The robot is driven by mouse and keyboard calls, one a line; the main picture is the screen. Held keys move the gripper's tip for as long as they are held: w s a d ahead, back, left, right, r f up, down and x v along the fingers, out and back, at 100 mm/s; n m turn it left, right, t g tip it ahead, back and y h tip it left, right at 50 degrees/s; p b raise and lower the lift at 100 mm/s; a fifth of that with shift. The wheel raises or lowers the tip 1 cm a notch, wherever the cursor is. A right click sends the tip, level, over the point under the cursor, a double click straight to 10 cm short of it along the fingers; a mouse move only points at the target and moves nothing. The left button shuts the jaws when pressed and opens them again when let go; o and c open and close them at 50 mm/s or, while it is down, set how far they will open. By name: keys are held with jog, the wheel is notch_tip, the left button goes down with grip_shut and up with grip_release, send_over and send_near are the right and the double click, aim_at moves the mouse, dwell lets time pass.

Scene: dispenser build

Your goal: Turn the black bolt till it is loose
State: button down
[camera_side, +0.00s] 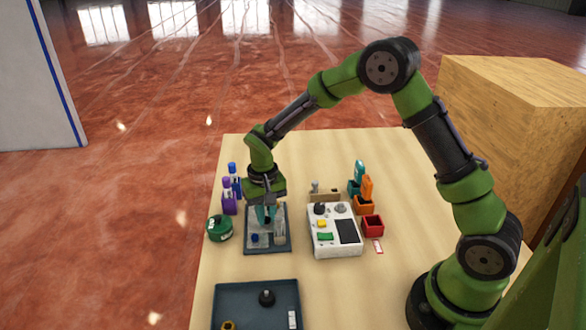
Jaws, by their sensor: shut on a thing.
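My gripper (265,216) points down over the upper part of the dark grey tray (287,247) at the middle left of the table. Its fingers are shut on a small dark thing low between them, which I take to be the black bolt. The fingers hide most of it, so I cannot tell how far it is turned or raised. Light grey parts (279,238) and a small blue piece (255,238) lie in the same tray, just below the gripper.
A white box (322,245) with buttons stands right of the tray, with a red bin (372,225) beyond it. A green round container (220,229) and purple and blue bottles (229,203) are on the left. A front tray (240,300) holds a black knob-like part (267,297).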

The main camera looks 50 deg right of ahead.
aim_at(266, 219)
jog(key=n, duration=1.3)
jog(key=shift+n, duration=0.4)
dwell(0.3)
jog(key=c, duration=1.1)
grip_release()
jog(key=shift+o, duration=0.2)
jog(key=shift+r, duration=0.1)
notch_tip(266, 219, up, 17)
